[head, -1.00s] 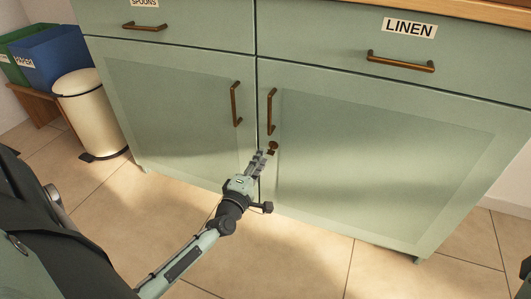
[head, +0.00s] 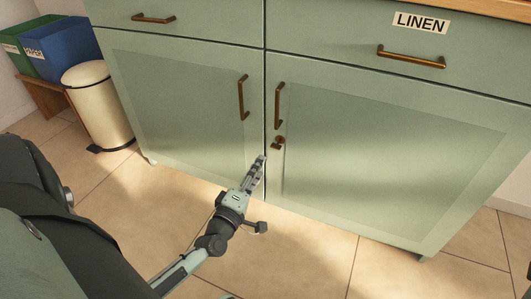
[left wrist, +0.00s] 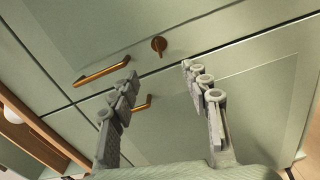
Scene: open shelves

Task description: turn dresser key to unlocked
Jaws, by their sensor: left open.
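The dresser (head: 380,150) is pale green with two lower doors. A small bronze key (head: 278,142) sits in the right door near its inner edge, just below that door's handle. The key also shows in the left wrist view (left wrist: 159,45), beyond the fingertips. My left gripper (head: 261,161) is open and empty, below and slightly left of the key in the head view. In the left wrist view its fingers (left wrist: 158,72) are spread with clear space between them, apart from the key. The key's exact turn angle is too small to tell. My right gripper is not in view.
Bronze door handles (head: 242,98) (head: 279,106) stand out just above the key. Drawers are above, one labelled LINEN (head: 421,22). A cream bin (head: 98,105) and blue (head: 62,50) and green boxes stand at the left. The tiled floor in front is clear.

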